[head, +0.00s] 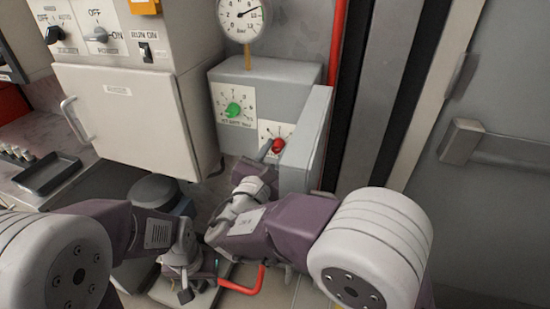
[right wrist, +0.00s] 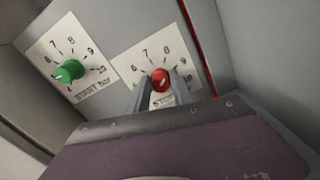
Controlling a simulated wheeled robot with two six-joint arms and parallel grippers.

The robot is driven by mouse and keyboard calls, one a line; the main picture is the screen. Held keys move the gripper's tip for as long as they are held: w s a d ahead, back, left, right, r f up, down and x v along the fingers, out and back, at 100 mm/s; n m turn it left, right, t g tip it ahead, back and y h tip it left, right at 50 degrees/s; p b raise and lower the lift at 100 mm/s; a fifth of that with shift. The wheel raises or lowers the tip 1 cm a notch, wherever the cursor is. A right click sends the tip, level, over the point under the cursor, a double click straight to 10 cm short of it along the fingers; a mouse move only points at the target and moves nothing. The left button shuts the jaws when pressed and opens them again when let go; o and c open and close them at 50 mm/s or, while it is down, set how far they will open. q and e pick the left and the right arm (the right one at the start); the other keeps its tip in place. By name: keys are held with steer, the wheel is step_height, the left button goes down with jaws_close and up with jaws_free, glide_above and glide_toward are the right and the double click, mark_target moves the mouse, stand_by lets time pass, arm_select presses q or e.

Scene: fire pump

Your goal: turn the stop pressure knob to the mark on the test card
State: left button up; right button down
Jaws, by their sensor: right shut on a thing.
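The red stop pressure knob (head: 278,145) sits on a white dial plate on the grey pressure box. In the right wrist view the red knob (right wrist: 161,79) is between the two fingers of my right gripper (right wrist: 160,86), which is shut on it. Its dial shows 6, 7, 8 and 9 above the knob; the lower part and most of the label are hidden by my gripper. I cannot read where the knob points. My left gripper (head: 184,291) is low, away from the box; its fingers are unclear. No readable test card shows.
The green start knob (head: 234,110) is up and left of the red one. A grey side panel (head: 307,140) stands close on the right of the box. A gauge (head: 241,15) is above. An orange item (head: 145,6) is cut off at the top.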

steer(key=m+b, duration=0.1)
steer(key=b, duration=0.1)
steer(key=m+b, duration=0.2)
steer(key=shift+f+m, duration=0.25)
steer(key=shift+m, duration=0.05)
steer(key=shift+r+m+b, duration=0.15)
steer(key=shift+m+b, duration=0.55)
steer(key=shift+b, duration=0.05)
steer(key=c, duration=1.1)
jaws_free()
